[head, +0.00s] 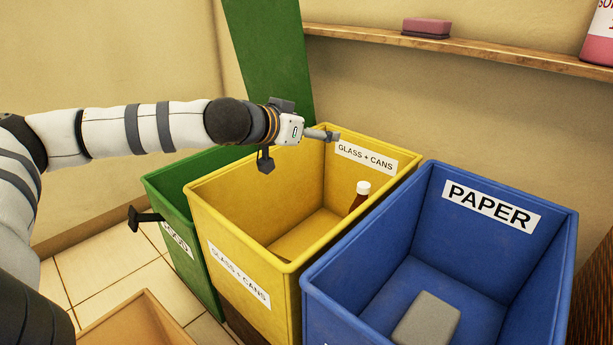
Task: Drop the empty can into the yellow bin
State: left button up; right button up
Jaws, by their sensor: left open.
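The yellow bin (238,238) stands in the middle, open at the top and labelled "GLASS + CANS". My left gripper (297,148) is over the back part of its opening. Its fingers are spread and hold nothing that I can see. A dark red bottle (359,197) with a white cap is inside the yellow bin at its right side. I see no can in this view; part of the bin's floor is hidden by its front wall. My right gripper is not in view.
A blue bin (375,309) labelled "PAPER" stands on the right with a grey block (427,319) inside. A green bin (200,262) stands on the left. A wooden shelf (480,50) on the wall bears a pink block (426,27). An open brown box (140,322) is at bottom left.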

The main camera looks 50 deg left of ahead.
pick_arm(q)
jog(key=v, duration=1.1)
jog(key=shift+w, duration=0.1)
